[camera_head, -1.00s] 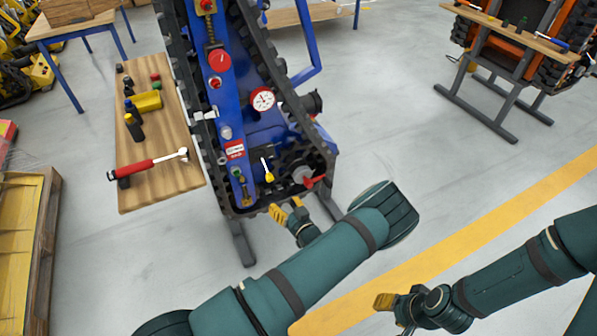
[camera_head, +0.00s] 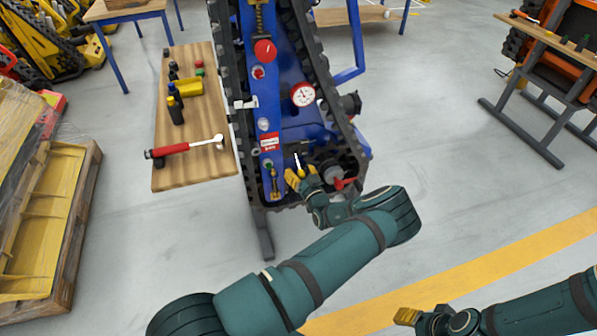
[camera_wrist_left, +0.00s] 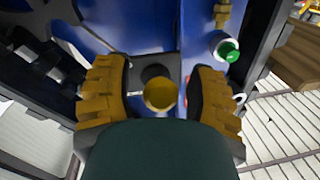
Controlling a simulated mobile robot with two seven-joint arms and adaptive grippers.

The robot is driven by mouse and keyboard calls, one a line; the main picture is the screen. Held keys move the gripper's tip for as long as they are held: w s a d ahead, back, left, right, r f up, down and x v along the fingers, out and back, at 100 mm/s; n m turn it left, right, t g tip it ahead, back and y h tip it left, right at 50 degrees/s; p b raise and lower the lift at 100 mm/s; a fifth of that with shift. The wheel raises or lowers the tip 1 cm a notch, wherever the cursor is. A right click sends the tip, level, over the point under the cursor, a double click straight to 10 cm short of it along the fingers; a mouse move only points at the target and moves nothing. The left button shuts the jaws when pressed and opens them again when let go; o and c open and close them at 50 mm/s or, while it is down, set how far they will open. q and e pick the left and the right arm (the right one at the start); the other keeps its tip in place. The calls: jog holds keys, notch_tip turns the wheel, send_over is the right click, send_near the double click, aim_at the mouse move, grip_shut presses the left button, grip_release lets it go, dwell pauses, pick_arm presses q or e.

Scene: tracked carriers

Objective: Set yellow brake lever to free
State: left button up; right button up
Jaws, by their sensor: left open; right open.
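The brake lever (camera_head: 298,161) has a pale shaft and a yellow knob, and sits low on the blue tracked carrier (camera_head: 292,128). My left gripper (camera_head: 301,176) is open at the lever, its yellow fingertips close to the knob in the head view. In the left wrist view, the round yellow knob (camera_wrist_left: 160,94) lies between the two open yellow fingers (camera_wrist_left: 158,98), with gaps on both sides. The base of the lever is partly hidden. My right gripper (camera_head: 406,316) is open and empty at the lower right, over the floor, away from the carrier.
A red handle (camera_head: 345,183) and a white gauge (camera_head: 303,95) are on the carrier near the lever. A green button (camera_wrist_left: 228,50) shows beside the left fingers.

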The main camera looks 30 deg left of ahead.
pick_arm(q)
jog(key=shift+w+a, duration=0.2)
jog(key=shift+a, duration=0.15)
grip_shut()
jog(key=shift+f, duration=0.15)
